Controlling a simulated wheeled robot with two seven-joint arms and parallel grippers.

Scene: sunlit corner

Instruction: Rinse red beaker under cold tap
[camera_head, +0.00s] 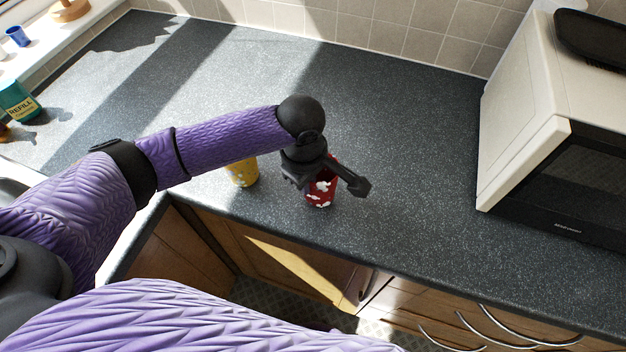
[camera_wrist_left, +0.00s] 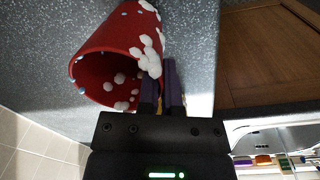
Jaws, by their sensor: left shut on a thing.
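The red beaker (camera_head: 321,194), with white blotches, is at the front edge of the dark worktop in the head view. My left gripper (camera_head: 330,178) is at it from above and hides part of it. In the left wrist view the red beaker (camera_wrist_left: 110,52) shows large, its open mouth facing the camera, with white and small blue spots. The fingers of my left gripper (camera_wrist_left: 162,88) are close together at its side wall, shut on it. I cannot tell if its base touches the worktop. The tap is not in view, nor is my right gripper.
A yellow cup (camera_head: 243,172) stands just left of the beaker, partly behind my left arm. A microwave (camera_head: 540,130) stands at the right. A teal refill bottle (camera_head: 17,100) and a blue cup (camera_head: 17,36) are at the far left. The worktop (camera_head: 400,130) behind the beaker is clear.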

